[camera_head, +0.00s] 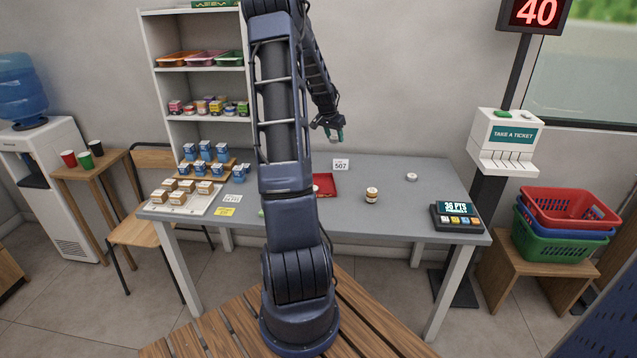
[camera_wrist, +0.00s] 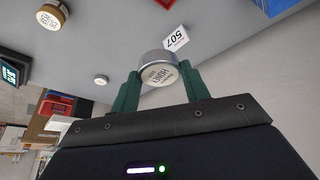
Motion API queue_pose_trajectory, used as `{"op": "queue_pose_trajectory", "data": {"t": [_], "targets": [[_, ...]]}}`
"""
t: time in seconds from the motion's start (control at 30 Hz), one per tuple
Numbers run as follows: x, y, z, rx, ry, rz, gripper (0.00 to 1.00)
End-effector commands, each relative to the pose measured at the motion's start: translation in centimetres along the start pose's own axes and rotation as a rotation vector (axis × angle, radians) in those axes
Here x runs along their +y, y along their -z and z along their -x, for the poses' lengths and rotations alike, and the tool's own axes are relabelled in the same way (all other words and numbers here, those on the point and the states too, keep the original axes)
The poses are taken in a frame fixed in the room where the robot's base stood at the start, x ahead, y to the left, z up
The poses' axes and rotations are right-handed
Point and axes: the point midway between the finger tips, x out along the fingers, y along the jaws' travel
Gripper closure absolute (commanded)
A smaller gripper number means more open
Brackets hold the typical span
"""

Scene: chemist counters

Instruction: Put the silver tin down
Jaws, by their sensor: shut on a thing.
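The silver tin (camera_wrist: 158,70) is a short round metal tin with a pale printed lid. In the wrist view it sits between the two green fingers of my gripper (camera_wrist: 164,88), which is shut on it. In the head view my gripper (camera_head: 335,137) is above the back part of the grey counter (camera_head: 385,175), with the tin (camera_head: 335,140) small and partly hidden at its fingertips. The tin is held above the counter, left of the white card reading 507 (camera_head: 341,164).
A gold-banded jar (camera_head: 371,195) and a small white tin (camera_head: 411,177) stand on the counter. A red tray (camera_head: 325,185) is partly behind my arm. Bare counter lies between jar and terminal.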

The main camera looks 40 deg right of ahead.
Motion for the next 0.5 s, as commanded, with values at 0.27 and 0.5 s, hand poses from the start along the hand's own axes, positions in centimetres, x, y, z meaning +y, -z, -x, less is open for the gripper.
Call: {"op": "queue_pose_trajectory", "data": {"t": [0.27,0.5], "targets": [[-4.5,-3.6,1.6,0.001,0.043,0.102,0.76],[-4.8,-5.1,-1.0,-0.002,0.044,0.112,0.76]]}}
